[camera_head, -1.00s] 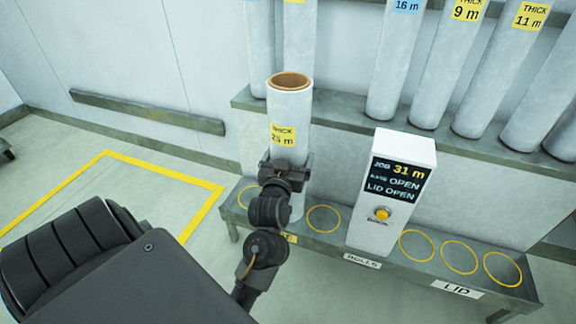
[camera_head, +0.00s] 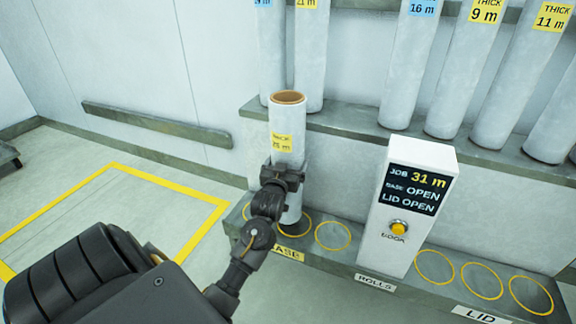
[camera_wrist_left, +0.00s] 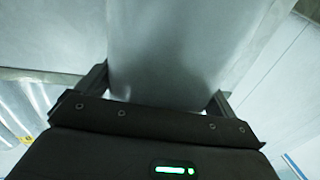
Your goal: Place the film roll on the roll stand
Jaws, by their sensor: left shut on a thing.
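The film roll (camera_head: 287,125) is a pale upright cylinder with a brown core and a yellow THICK label, its number hard to read. My left gripper (camera_head: 284,174) is shut around its lower part; in the left wrist view the roll (camera_wrist_left: 165,45) fills the space between the fingers. The roll stand (camera_head: 340,262) is a low grey bench with yellow rings, marked BASE, ROLLS and LID. The roll's lower end is at a ring (camera_head: 293,232) in the BASE section; I cannot tell whether it touches the bench. My right gripper is not in view.
A white job panel (camera_head: 412,205) reads JOB 31 m, BASE OPEN, LID OPEN, and has a yellow button (camera_head: 399,228). Several labelled rolls stand on the rear shelf (camera_head: 360,133). A BASE ring (camera_head: 332,237) and the LID rings (camera_head: 482,281) are empty.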

